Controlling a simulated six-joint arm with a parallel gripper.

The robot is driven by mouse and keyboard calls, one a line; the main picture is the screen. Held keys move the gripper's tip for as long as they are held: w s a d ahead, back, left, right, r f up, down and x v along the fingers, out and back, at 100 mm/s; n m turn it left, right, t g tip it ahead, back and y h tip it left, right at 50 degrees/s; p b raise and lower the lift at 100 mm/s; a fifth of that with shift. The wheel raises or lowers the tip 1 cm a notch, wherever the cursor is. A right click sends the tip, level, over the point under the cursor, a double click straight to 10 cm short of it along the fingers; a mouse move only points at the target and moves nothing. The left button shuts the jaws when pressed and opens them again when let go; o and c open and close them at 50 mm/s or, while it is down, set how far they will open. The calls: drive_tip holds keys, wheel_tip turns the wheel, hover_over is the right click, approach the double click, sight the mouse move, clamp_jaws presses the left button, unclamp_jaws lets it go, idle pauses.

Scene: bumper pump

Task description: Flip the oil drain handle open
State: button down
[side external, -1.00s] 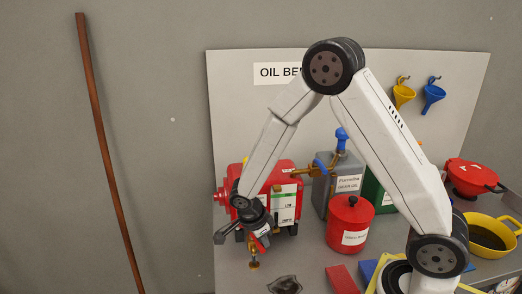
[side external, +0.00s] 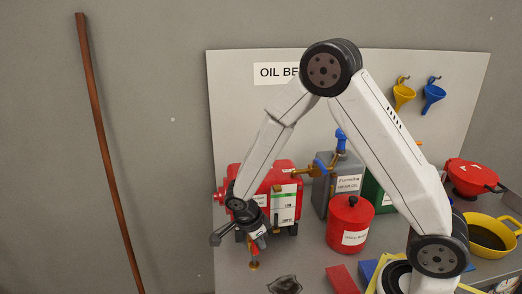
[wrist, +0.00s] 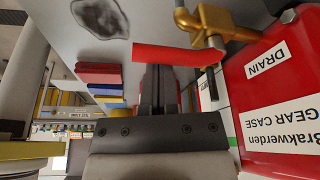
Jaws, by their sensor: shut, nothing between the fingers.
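The red oil drain handle (wrist: 178,55) is a flat bar reaching left from the brass drain valve (wrist: 208,22) in the wrist view. The valve is on the red gear case (wrist: 285,95), beside its white "DRAIN" label (wrist: 270,60). My gripper (wrist: 159,70) is shut and empty. Its fingertips are right at the near edge of the handle; I cannot tell whether they touch. In the side external view, the drain's brass outlet (side external: 253,266) shows below my wrist, which partly hides the gear case (side external: 284,185) and the handle.
A dark oil stain (side external: 285,285) lies on the bench. A red can (side external: 349,225) and a grey gear oil can (side external: 338,182) stand right of the gear case. Red and blue blocks (wrist: 98,75) lie nearby. The space left of the gear case is clear.

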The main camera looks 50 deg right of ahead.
drive_tip(key=shift+w+r, duration=0.1)
drive_tip(key=v, duration=0.9)
drive_tip(key=shift+w+r, duration=0.35)
drive_tip(key=shift+w, duration=0.05)
drive_tip(key=shift+d, duration=0.15)
drive_tip(key=n+t+y, duration=0.3)
drive_tip(key=n, duration=1.4)
approach(256, 248)
drive_tip(key=s, duration=0.4)
drive_tip(key=s+n, duration=0.1)
drive_tip(key=n, duration=0.3)
drive_tip(key=s+n+t, duration=0.1)
drive_tip(key=n, duration=0.1)
drive_tip(key=shift+s+d+r, duration=0.25)
drive_tip(key=shift+s, duration=0.05)
